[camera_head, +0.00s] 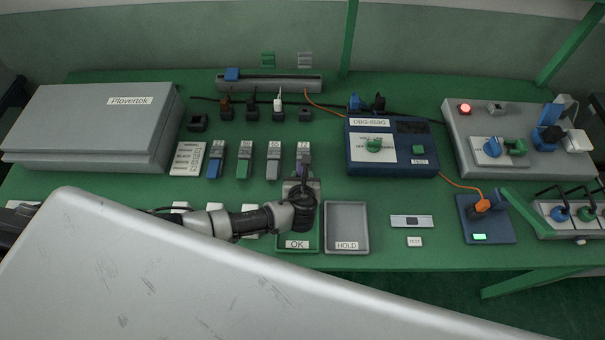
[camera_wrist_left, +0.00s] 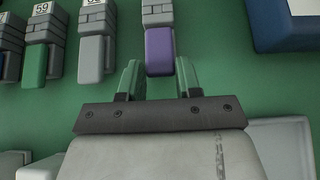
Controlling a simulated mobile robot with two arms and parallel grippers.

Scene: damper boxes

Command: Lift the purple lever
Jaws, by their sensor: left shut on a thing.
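The purple lever (camera_wrist_left: 159,52) hangs from a grey damper box (camera_wrist_left: 157,13) in the left wrist view. It is the rightmost of a row of such boxes. My left gripper (camera_wrist_left: 159,72) has one finger on each side of the lever's lower end and is shut on it. In the head view my left gripper (camera_head: 303,192) is in front of that box (camera_head: 304,150) and hides most of the lever. My right gripper is not in view.
To the left are boxes with a grey lever (camera_head: 272,170), a green lever (camera_head: 243,168) and a blue lever (camera_head: 214,168). A green OK tray (camera_head: 297,245) and a grey HOLD tray (camera_head: 346,244) lie in front. A blue DBG-659G unit (camera_head: 390,162) stands to the right.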

